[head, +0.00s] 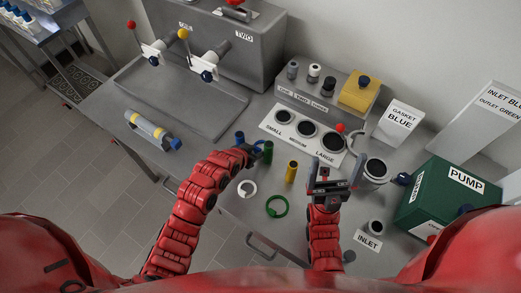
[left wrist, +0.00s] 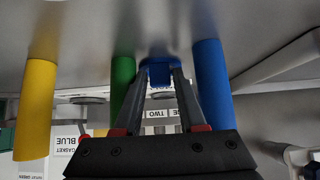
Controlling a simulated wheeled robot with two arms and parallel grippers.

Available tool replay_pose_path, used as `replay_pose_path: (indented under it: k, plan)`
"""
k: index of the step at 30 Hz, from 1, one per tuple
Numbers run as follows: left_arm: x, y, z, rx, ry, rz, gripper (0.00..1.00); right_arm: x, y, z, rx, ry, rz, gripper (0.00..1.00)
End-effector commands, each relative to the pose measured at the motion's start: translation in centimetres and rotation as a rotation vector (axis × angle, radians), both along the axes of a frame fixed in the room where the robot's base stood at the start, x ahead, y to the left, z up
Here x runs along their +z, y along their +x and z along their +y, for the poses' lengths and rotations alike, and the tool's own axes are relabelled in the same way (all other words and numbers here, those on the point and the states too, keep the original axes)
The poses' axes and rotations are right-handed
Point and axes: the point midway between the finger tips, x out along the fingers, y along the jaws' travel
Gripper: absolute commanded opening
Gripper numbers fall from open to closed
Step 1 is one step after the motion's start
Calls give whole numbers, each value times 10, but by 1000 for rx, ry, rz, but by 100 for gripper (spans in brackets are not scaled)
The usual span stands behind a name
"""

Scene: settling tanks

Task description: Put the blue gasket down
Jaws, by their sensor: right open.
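My left gripper (head: 254,152) is beside the blue post (head: 240,138) and the green post (head: 267,152). The left wrist view shows its fingers (left wrist: 160,78) closed on a small blue piece, the blue gasket (left wrist: 158,66), between the green post (left wrist: 122,85) and the blue post (left wrist: 212,85). It is close to the grey bench top; I cannot tell whether it touches. In the head view my gripper mostly hides it. My right gripper (head: 328,182) is open and empty over the bench, right of the yellow post (head: 291,172).
A white ring (head: 246,188) and a green ring (head: 277,206) lie on the bench in front. The small, medium and large socket plate (head: 304,131) is behind. A metal cup (head: 375,172), the green pump box (head: 440,198) and a "GASKET BLUE" sign (head: 398,122) stand right.

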Motion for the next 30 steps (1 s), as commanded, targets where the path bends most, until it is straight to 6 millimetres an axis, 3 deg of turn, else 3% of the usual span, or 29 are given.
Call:
replay_pose_path:
  k: [6, 13, 25, 30]
  plan:
    - [-1, 1, 0, 0, 1, 1, 40, 0, 0, 0, 0, 0, 0, 100]
    - [-1, 1, 0, 0, 1, 1, 0, 0, 0, 0, 0, 0, 0, 100]
    - [1, 1, 0, 1, 0, 1, 0, 1, 0, 0, 0, 0, 0, 100]
    - [15, 1, 0, 0, 0, 0, 0, 7, 0, 0, 0, 0, 0, 100]
